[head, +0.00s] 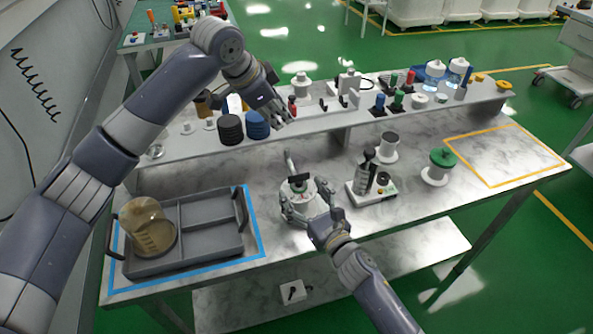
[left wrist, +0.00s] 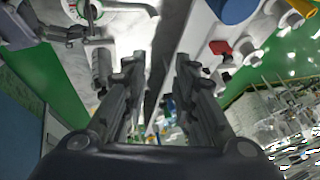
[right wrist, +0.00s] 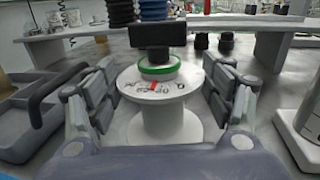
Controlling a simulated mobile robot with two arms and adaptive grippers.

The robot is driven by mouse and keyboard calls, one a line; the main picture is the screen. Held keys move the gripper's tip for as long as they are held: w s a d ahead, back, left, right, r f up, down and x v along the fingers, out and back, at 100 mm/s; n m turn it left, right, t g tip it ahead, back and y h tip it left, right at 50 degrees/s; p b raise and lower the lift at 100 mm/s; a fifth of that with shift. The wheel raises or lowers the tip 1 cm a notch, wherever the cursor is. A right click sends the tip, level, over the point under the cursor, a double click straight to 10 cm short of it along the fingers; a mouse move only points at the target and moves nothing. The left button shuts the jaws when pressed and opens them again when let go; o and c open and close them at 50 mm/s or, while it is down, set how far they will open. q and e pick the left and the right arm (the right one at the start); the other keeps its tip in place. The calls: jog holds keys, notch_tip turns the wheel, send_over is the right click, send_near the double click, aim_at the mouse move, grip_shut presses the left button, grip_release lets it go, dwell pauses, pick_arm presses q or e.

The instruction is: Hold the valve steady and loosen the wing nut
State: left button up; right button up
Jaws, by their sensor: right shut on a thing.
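The valve (head: 297,205) is a white spool-like body with a green ring on top, standing on the marble table. It also shows in the right wrist view (right wrist: 165,115) and at the top left of the left wrist view (left wrist: 112,8). A black wing nut (right wrist: 157,34) sits on top of it. My right gripper (head: 308,208) has its fingers on both sides of the valve, shut on its white body. My left gripper (head: 282,100) is above the raised shelf, behind the valve and apart from it. Its fingers (left wrist: 158,62) are spread with nothing between them.
A grey divided tray (head: 200,232) with an amber jar (head: 146,227) stands at the left. A device with a black-handled column (head: 370,180) stands right of the valve, beside a green-topped spool (head: 440,163). The raised shelf (head: 330,125) holds several items. The yellow-outlined area (head: 505,155) is bare.

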aim_at(296, 175)
pick_arm(q)
jog(key=s+f+g, duration=0.2)
jog(key=s+g, duration=0.2)
jog(key=s, duration=0.3)
jog(key=shift+m, duration=0.3)
jog(key=x, duration=1.2)
jog(key=shift+w+d, duration=0.1)
jog(key=shift+d, duration=0.05)
grip_shut()
